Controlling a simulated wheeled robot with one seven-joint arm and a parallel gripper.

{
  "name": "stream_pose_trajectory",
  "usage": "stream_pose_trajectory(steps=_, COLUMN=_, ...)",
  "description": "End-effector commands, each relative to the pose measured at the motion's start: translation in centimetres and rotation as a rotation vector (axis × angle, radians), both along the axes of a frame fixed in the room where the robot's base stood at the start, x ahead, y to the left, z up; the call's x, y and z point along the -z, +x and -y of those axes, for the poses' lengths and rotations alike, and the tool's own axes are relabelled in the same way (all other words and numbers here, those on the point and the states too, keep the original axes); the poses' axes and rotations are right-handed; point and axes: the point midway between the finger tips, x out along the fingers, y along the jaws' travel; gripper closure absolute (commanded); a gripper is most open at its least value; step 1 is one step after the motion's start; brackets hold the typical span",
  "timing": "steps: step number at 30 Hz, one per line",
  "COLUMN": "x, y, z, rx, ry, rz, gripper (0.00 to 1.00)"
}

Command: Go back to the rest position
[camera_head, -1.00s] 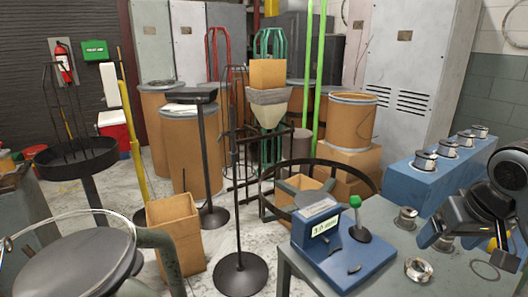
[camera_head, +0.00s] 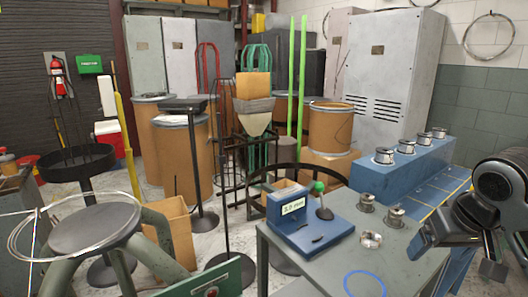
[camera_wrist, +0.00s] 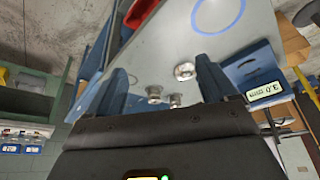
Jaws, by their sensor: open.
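My gripper (camera_head: 494,262) hangs at the right of the head view, over the right side of the grey table (camera_head: 425,262). Its lower end shows there only in part. In the wrist view its two fingers (camera_wrist: 165,85) stand well apart with nothing held between them. Beyond them, the table top shows several small metal spools (camera_wrist: 184,71) and a blue ring (camera_wrist: 218,14). The head view shows the spools (camera_head: 370,240) and the ring (camera_head: 365,284) lying clear of my gripper.
A blue coiler with a 3.0 mm label (camera_head: 300,218) and green-knobbed lever (camera_head: 319,188) stands on the table. Behind it, a blue bench (camera_head: 375,183) carries several spools. A round wire stand (camera_head: 95,228) is at left. Cardboard drums (camera_head: 183,160) fill the back.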

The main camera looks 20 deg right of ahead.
Motion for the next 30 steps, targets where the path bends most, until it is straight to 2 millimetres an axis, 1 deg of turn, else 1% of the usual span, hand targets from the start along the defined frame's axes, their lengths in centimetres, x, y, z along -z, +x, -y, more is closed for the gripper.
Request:
stream_pose_trajectory(steps=11, x=0.8, y=2.1, z=-3.9, rx=-0.041, ry=0.077, rz=0.114, gripper=0.15)
stream_pose_trajectory(steps=17, x=1.4, y=3.5, z=-7.4, rx=-0.067, ry=0.147, rz=0.213, gripper=0.15)
stream_pose_trajectory(steps=20, x=1.7, y=4.2, z=-9.7, rx=-0.079, ry=0.190, rz=0.276, gripper=0.15)
stream_pose_trajectory(steps=23, x=2.2, y=4.8, z=-12.5, rx=-0.086, ry=0.246, rz=0.352, gripper=0.15)
stream_pose_trajectory(steps=24, x=2.5, y=5.0, z=-13.8, rx=-0.087, ry=0.270, rz=0.387, gripper=0.15)
stream_pose_trajectory(steps=27, x=3.1, y=5.0, z=-17.0, rx=-0.079, ry=0.333, rz=0.478, gripper=0.15)
stream_pose_trajectory(steps=30, x=3.9, y=4.5, z=-19.7, rx=-0.059, ry=0.381, rz=0.560, gripper=0.15)
